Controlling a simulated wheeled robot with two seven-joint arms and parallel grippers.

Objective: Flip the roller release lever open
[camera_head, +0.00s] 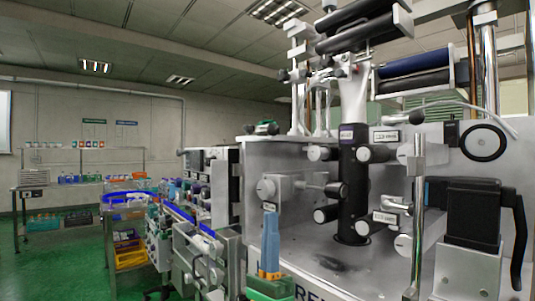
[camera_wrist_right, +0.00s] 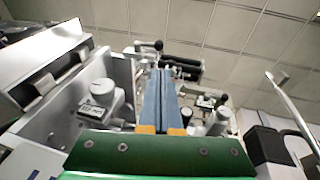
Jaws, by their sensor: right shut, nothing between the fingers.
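The sleeve applicator (camera_head: 300,170) fills the right half of the head view, with rollers and a black sleeve-covered column (camera_head: 352,185) on its metal face. A silver handle (camera_head: 397,203) sticks out by a lower label, and a thin lever with a black ball knob (camera_head: 415,117) sits higher up. I cannot tell which is the roller release lever; the labels are too small to read. My right gripper (camera_head: 270,212), with blue fingers on a green base, is shut and empty in front of the machine's face. Its fingers (camera_wrist_right: 167,75) lie together in the wrist view. My left gripper is not in view.
A vertical chrome post (camera_head: 418,215) and a black motor-like box (camera_head: 472,212) stand right of the column. A conveyor with blue edging (camera_head: 180,212) runs off to the left. Shelves with bins (camera_head: 75,180) stand farther back. The green floor (camera_head: 60,265) at left is open.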

